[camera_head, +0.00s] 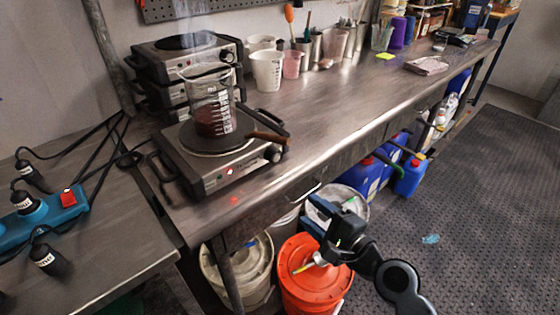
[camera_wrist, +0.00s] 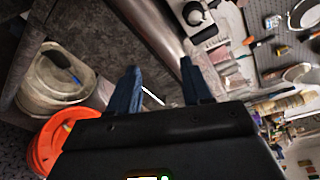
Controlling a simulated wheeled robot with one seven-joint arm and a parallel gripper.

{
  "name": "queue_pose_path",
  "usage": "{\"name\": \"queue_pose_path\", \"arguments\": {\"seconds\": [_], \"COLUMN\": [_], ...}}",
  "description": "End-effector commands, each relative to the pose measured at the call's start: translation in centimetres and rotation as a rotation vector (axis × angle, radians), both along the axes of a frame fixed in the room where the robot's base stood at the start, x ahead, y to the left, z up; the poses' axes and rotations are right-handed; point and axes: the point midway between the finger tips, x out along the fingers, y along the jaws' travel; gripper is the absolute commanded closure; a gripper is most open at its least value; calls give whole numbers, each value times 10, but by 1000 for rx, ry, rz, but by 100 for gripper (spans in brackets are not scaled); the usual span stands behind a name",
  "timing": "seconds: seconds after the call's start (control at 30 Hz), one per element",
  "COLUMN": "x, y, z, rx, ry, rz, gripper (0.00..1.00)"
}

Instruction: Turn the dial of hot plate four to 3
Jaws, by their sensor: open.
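A hot plate (camera_head: 215,160) stands at the left end of the metal bench, with a glass beaker (camera_head: 211,112) of dark red liquid on top. Its dial (camera_head: 275,154) is at the right end of its front panel, and a small red light glows on the panel. More hot plates (camera_head: 185,62) are stacked behind it, one with a visible dial (camera_head: 227,57). I cannot read any plate number or dial setting. My gripper (camera_head: 313,207) is open and empty, in front of the bench edge and apart from every dial. Its two blue fingers (camera_wrist: 160,78) show in the wrist view.
An orange bucket (camera_head: 312,272) and a whitish bucket (camera_head: 240,262) stand below my gripper. A tool or handle (camera_head: 268,137) lies across the front hot plate's right side. A blue power strip (camera_head: 45,220) with cables is at left. The bench's middle is mostly clear.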

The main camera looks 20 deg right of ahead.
Motion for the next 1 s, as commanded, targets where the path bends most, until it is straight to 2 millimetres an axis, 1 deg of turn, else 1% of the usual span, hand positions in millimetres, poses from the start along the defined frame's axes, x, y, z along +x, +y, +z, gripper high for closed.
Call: {"name": "queue_pose_path", "arguments": {"seconds": [0.03,0.1,0.2,0.3,0.47,0.8,0.9,1.0], "x": [21,40,58,67,80,127,136,141], "y": [-2,-3,-4,-4,0,15,18,20], "z": [12,24,39,47,50,49,49,48], "rx": [74,167,261,309,324,321,320,320], "ry": [-16,-28,-39,-44,-45,-45,-45,-44], "rz": [13,34,58,73,80,79,77,77], "gripper": [51,51,51,51,51,51,51,51]}}
